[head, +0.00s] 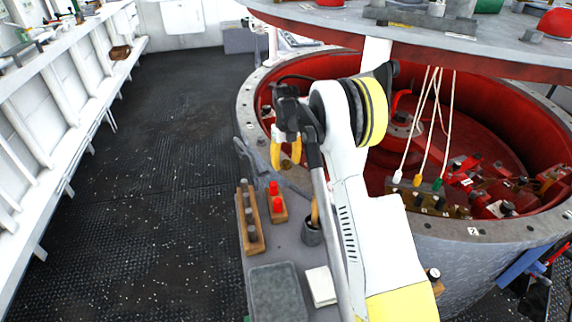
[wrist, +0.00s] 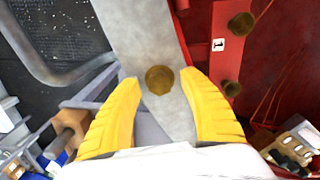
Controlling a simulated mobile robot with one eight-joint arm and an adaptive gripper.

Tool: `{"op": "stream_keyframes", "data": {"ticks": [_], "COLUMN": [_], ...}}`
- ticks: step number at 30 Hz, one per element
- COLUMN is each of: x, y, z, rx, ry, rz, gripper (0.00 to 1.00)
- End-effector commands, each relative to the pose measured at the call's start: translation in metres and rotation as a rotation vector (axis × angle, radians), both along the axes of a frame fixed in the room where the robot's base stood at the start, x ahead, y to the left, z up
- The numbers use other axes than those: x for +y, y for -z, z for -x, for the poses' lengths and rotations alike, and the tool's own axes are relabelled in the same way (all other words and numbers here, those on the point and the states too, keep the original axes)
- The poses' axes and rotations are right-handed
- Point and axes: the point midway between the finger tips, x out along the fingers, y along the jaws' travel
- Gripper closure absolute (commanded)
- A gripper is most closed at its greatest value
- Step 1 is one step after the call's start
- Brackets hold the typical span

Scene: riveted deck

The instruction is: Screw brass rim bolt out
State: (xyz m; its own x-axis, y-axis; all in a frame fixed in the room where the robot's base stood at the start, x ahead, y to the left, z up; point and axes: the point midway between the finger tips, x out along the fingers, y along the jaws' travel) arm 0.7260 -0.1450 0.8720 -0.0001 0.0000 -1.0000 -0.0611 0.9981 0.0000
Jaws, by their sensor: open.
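A brass hex-headed bolt (wrist: 160,79) sits on the grey metal rim (wrist: 140,30) in the wrist view. My gripper (wrist: 161,84) has its two yellow fingers spread, with the bolt head in the gap between their tips. Clear space shows on both sides of the bolt, and I cannot tell how far the tips are above it. In the head view my gripper (head: 286,153) points down at the near left part of the rim (head: 246,103) of the round red-lined housing. The bolt cannot be made out there.
Two more brass bolts (wrist: 241,27) (wrist: 232,88) sit on the red part beside a "1" label. A grey shelf (head: 285,240) holds a wooden rack (head: 249,218), red-topped pieces (head: 276,196), a cup (head: 312,233) and a grey tray (head: 277,292). A round plate (head: 330,20) overhangs the housing.

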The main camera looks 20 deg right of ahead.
Motion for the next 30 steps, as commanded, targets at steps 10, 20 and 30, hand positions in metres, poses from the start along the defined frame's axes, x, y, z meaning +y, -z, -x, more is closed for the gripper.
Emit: {"op": "stream_keyframes", "data": {"ticks": [10,20,30], "x": [0.0000,0.0000,-0.0001], "y": [-0.0001,-0.0002,-0.0006], "z": [-0.0001,0.0000,0.0001], "rx": [0.000,0.000,0.000], "ry": [0.000,-0.004,-0.125], "rz": [0.000,0.000,0.000], "gripper": [0.85,1.00,1.00]}}
